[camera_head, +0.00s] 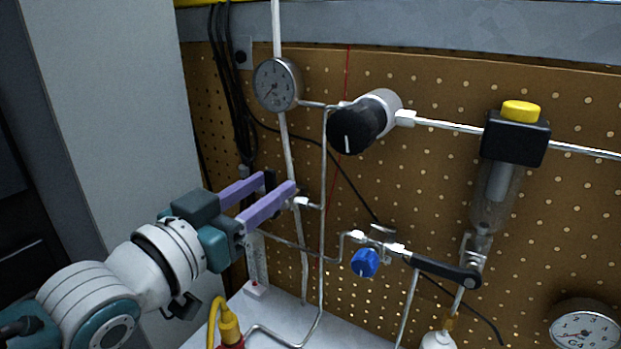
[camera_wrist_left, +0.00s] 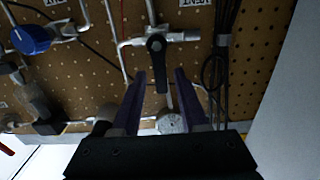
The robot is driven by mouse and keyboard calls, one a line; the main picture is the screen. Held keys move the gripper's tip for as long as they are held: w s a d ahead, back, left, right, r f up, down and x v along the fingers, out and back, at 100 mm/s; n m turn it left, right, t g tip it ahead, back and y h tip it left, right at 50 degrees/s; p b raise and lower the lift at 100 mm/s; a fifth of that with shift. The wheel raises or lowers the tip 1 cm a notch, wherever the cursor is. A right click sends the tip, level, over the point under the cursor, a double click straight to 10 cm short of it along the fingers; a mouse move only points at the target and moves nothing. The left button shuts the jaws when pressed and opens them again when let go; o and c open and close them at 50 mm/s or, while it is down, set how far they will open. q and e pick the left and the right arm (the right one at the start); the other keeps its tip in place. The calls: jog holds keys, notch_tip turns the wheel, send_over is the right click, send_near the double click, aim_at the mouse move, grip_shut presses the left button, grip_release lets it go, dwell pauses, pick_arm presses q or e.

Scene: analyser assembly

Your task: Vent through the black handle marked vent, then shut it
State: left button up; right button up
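A black handle (camera_wrist_left: 156,66) on a small metal valve shows in the left wrist view, which is upside down. It sits crosswise to the valve's body, its free end towards the gauge. A white label (camera_wrist_left: 195,3), partly cut off, is beside this valve. My left gripper (camera_wrist_left: 160,73) has its two purple fingers apart, one on each side of the handle's free end, with gaps visible. In the head view my left gripper (camera_head: 281,182) is at the board below the gauge, and its fingers mostly hide the handle. My right gripper is in neither view.
A round gauge (camera_head: 277,84) and a black regulator knob (camera_head: 356,129) are above the gripper. A blue knob (camera_head: 365,262) and another black lever (camera_head: 446,270) are to the right. Thin metal tubes and black cables (camera_head: 243,120) run close to the fingers.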

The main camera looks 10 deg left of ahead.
pick_arm(q)
jog(key=shift+o, duration=0.2)
jog(key=shift+s, duration=0.1)
jog(key=v, duration=0.9)
jog(key=shift+s+a+p, duration=0.15)
jog(key=shift+s+p, duration=0.15)
dwell(1.9)
